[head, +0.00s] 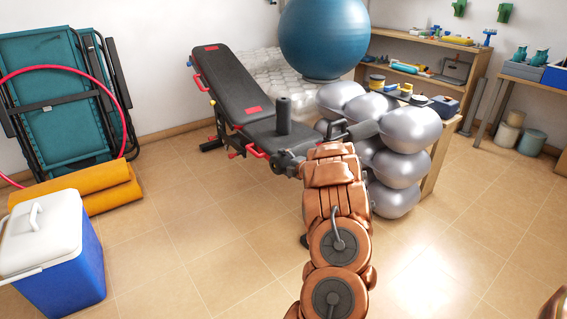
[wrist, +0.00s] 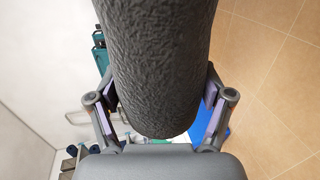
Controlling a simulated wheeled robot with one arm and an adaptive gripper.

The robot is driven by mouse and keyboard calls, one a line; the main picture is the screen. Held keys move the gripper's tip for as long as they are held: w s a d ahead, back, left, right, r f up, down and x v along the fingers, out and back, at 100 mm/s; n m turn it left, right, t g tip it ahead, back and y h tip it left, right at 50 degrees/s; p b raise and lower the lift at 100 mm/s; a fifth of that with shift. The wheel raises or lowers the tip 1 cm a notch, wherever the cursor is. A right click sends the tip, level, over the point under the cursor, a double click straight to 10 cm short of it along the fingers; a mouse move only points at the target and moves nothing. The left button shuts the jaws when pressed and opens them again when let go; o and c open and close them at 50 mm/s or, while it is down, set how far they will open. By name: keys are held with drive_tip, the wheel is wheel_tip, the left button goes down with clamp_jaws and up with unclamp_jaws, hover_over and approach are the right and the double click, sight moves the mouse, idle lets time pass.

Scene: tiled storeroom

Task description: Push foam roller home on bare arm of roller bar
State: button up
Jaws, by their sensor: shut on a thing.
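A dark grey foam roller (wrist: 160,65) with a rough surface fills the upper middle of the wrist view. My gripper (wrist: 160,88) is shut on it, a finger on each side close to its lower end. Dark parts of the roller bar (head: 288,161) show at the near end of the bench, partly hidden by my arm. The bare arm cannot be made out, nor whether the roller touches it.
A black and red weight bench (head: 232,88) stands ahead, with a dark upright cylinder (head: 283,115) at its seat. Silver balls (head: 408,128) are stacked close on the right. A blue cooler (head: 62,255) stands front left. The floor between is clear.

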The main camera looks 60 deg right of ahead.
drive_tip(key=shift+s+d+r+p, duration=0.1)
drive_tip(key=shift+s+d+p, duration=0.25)
drive_tip(key=shift+d+p, duration=0.6)
drive_tip(key=shift+s+d+f+p, duration=0.1)
drive_tip(key=shift+s+d+p, duration=0.25)
drive_tip(key=shift+d+p, duration=0.65)
drive_tip(key=shift+s+d+r+p, duration=0.1)
drive_tip(key=shift+s+d+p, duration=0.25)
drive_tip(key=shift+d+p, duration=0.6)
drive_tip(key=o, duration=1.5)
drive_tip(key=shift+d, duration=0.15)
drive_tip(key=v, duration=1.2)
